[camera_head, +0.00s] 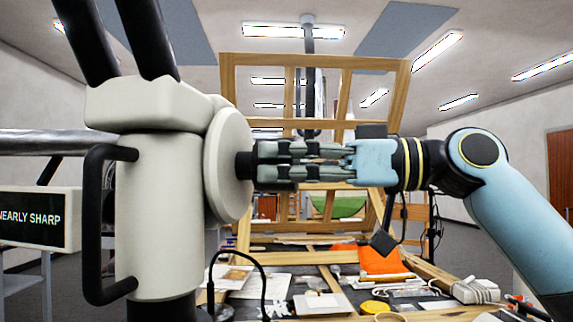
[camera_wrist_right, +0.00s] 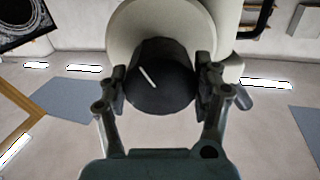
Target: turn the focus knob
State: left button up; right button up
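The focus knob (camera_head: 244,165) is a black round knob on the pale disc (camera_head: 228,165) at the right side of a large cream microscope body (camera_head: 158,210). In the right wrist view the knob (camera_wrist_right: 160,88) shows a white line slanting from upper left to lower right. My right gripper (camera_head: 262,160) reaches in from the right, level with the knob. In the wrist view the fingers (camera_wrist_right: 160,92) stand on both sides of the knob, their pads against its rim. A screen (camera_head: 36,219) at left reads "NEARLY SHARP". My left gripper is not in view.
A wooden frame (camera_head: 230,100) stands behind my right gripper. The bench below holds papers (camera_head: 322,303), an orange cloth (camera_head: 382,260), a yellow lid (camera_head: 374,307) and a black cable (camera_head: 262,276). A black handle (camera_head: 92,225) juts from the microscope's left side.

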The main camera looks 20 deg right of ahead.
jog(key=c, duration=0.6)
jog(key=shift+r+m+p, duration=0.15)
jog(key=shift+m+p, duration=0.45)
jog(key=shift+m, duration=0.8)
jog(key=o, duration=1.1)
jog(key=shift+o, duration=0.2)
jog(key=shift+d, duration=0.1)
